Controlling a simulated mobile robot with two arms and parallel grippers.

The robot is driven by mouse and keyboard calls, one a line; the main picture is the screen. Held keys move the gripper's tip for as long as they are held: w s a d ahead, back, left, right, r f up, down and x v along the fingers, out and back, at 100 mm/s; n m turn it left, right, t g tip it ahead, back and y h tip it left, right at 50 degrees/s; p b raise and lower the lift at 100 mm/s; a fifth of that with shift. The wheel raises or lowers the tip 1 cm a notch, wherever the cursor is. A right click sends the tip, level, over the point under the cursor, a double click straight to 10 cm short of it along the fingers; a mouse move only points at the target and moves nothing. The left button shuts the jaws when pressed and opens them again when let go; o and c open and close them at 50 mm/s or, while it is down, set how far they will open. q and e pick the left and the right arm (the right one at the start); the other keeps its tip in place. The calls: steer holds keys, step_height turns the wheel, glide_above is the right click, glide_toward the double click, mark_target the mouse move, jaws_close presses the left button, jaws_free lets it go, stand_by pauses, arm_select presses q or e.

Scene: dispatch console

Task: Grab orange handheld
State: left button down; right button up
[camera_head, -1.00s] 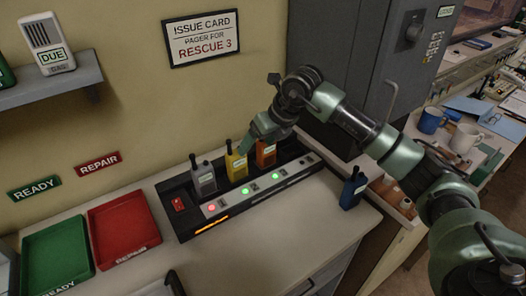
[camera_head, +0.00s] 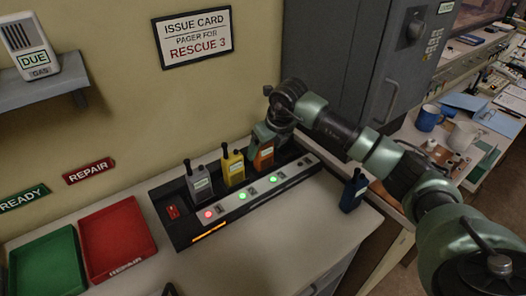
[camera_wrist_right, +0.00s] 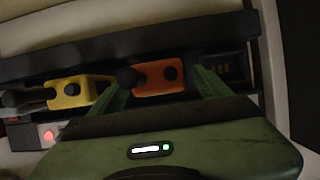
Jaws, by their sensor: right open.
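The orange handheld (camera_head: 263,156) stands upright in the charger rack (camera_head: 166,226), at the right end of a row with a yellow handheld (camera_head: 233,170) and a grey handheld (camera_head: 199,184). In the right wrist view the orange handheld (camera_wrist_right: 158,78) lies between the two green fingers of my right gripper (camera_wrist_right: 160,84), which are open and on either side of it. In the head view my right gripper (camera_head: 268,134) is over the top of the orange handheld and hides part of it.
A blue handheld (camera_head: 353,191) stands on the counter to the right of the rack. A red tray (camera_head: 117,240) and a green tray (camera_head: 48,262) lie at the left. In the wrist view the yellow handheld (camera_wrist_right: 68,92) is close beside the left finger. The front counter is clear.

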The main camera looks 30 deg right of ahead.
steer(key=shift+x, duration=1.3)
steer(key=shift+r, duration=0.1)
jaws_close()
